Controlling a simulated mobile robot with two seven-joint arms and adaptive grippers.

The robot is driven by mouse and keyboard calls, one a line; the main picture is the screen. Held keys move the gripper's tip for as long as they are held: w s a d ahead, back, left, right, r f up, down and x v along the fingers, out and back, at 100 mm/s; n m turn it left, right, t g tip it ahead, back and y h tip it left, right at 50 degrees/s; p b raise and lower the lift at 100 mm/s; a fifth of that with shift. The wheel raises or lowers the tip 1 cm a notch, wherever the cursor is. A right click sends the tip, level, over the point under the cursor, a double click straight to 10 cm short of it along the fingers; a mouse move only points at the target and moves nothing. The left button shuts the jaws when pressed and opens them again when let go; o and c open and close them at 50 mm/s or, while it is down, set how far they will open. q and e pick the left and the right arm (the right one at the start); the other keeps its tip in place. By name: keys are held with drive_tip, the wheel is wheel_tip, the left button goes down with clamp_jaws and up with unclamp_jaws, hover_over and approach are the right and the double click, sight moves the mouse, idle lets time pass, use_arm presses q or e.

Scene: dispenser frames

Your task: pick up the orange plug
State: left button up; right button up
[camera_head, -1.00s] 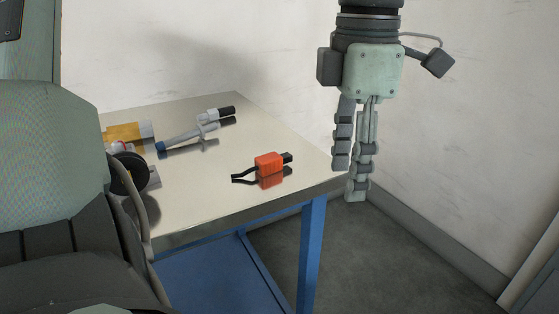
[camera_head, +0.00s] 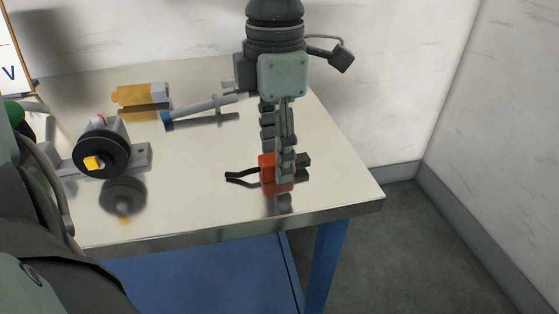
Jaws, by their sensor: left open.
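The orange plug (camera_head: 265,168) lies on the metal tabletop (camera_head: 220,222) near its right front corner. Its black cable stub points left and its dark end points right. My left gripper (camera_head: 278,165) hangs fingers-down at the plug, open. Its fingers cover the middle of the plug, so I cannot tell whether they touch it. My right gripper is not in view.
Left of the plug stands a black wheel-like part (camera_head: 101,148) on a grey bracket. Behind are a yellow cylinder (camera_head: 135,95) and a grey tool with a blue tip (camera_head: 205,110). White walls close off the back and right.

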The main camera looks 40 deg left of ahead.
use_arm(q)
drive_tip(key=shift+s+f, duration=0.1)
drive_tip(key=shift+f, duration=0.2)
clamp_jaws()
